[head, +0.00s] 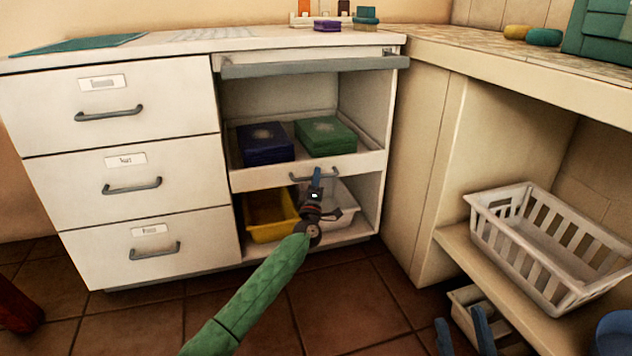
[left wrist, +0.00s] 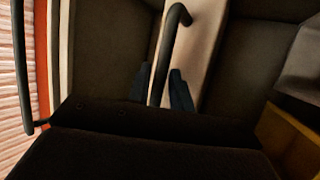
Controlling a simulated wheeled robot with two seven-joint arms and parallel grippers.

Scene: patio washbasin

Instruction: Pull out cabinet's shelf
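The cabinet's shelf (head: 372,165) is a white pull-out tray with a grey bar handle (head: 300,177). It holds a dark blue box (head: 265,145) and a green box (head: 326,137). My left gripper (head: 317,178) is at the handle's right part and covers some of it. In the left wrist view its two dark fingers (left wrist: 160,88) stand close on either side of the handle (left wrist: 178,22); whether they press on it is unclear. My right gripper (head: 465,338) is low at the bottom right, fingers apart and empty.
Below the shelf are a yellow bin (head: 268,215) and a white bin (head: 335,195). Three drawers (head: 170,110) are to the left. A white slatted basket (head: 555,255) sits on a ledge at right. The tiled floor (head: 350,310) before the cabinet is clear.

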